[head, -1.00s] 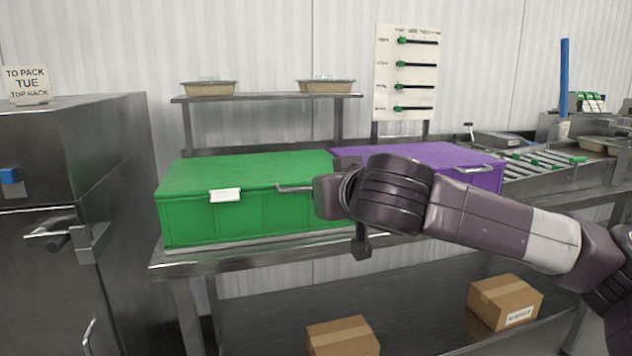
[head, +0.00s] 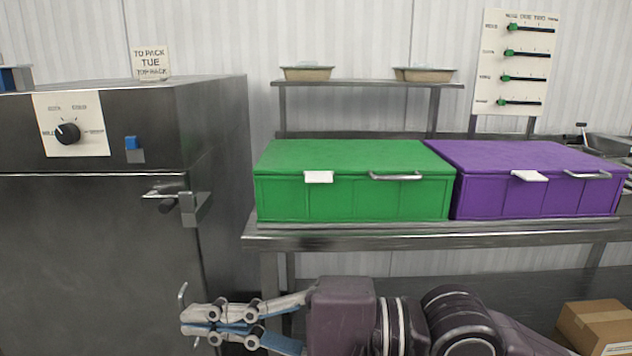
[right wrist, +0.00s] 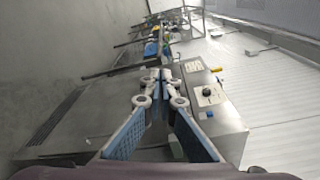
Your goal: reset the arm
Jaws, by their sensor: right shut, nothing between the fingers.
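My right arm comes in from the bottom right of the head view. Its gripper (head: 190,322) points left, low in front of the steel cabinet and below the worktable's level. The fingers are shut with nothing between them. In the right wrist view the gripper (right wrist: 165,75) shows shut too, its blue-padded fingers meeting at the tips. My left gripper is not in view.
A steel cabinet (head: 90,250) with a dial stands at the left. On a steel table (head: 400,238) are a closed green box (head: 350,200) and a closed purple box (head: 490,200). A carton (head: 598,325) sits at lower right. A shelf (head: 365,84) holds two trays.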

